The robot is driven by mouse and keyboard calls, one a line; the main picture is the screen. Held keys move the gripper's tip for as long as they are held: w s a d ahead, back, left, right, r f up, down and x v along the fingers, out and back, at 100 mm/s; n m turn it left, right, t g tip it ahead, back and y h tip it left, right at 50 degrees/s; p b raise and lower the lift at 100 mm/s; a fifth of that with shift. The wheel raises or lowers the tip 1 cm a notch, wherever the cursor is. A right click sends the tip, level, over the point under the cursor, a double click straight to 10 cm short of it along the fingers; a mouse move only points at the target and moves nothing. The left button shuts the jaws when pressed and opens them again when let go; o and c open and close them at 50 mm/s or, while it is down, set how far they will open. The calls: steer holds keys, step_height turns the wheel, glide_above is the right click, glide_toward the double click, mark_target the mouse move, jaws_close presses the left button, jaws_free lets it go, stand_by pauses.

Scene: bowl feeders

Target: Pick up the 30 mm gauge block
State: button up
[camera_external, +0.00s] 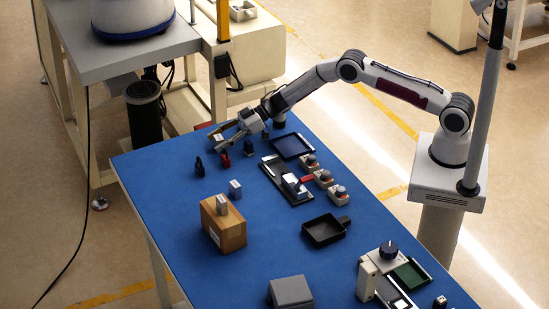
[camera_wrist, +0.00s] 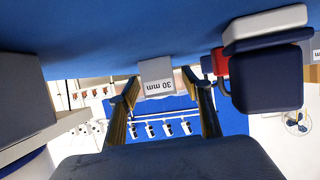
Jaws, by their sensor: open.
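The 30 mm gauge block (camera_wrist: 158,78) is a small grey block in the wrist view, with its "30 mm" label upside down. It appears between the tips of my gripper (camera_wrist: 162,92), with a visible gap on each side. I cannot tell how deep it sits between the fingers. In the external view my gripper (camera_external: 219,140) is low over the far left part of the blue table.
A dark block with red and white parts (camera_wrist: 265,75) is close on the right in the wrist view. On the blue table (camera_external: 190,235), small dark and red pieces (camera_external: 224,159) stand near my gripper. A wooden block (camera_external: 223,230), a black tray (camera_external: 325,230) and a grey box (camera_external: 290,292) are farther forward.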

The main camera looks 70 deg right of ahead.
mark_target(219, 137)
steer(key=shift+c, duration=0.5)
steer(key=c, duration=1.2)
steer(key=shift+c, duration=0.2)
steer(key=shift+r, duration=0.15)
steer(key=shift+r, duration=4.85)
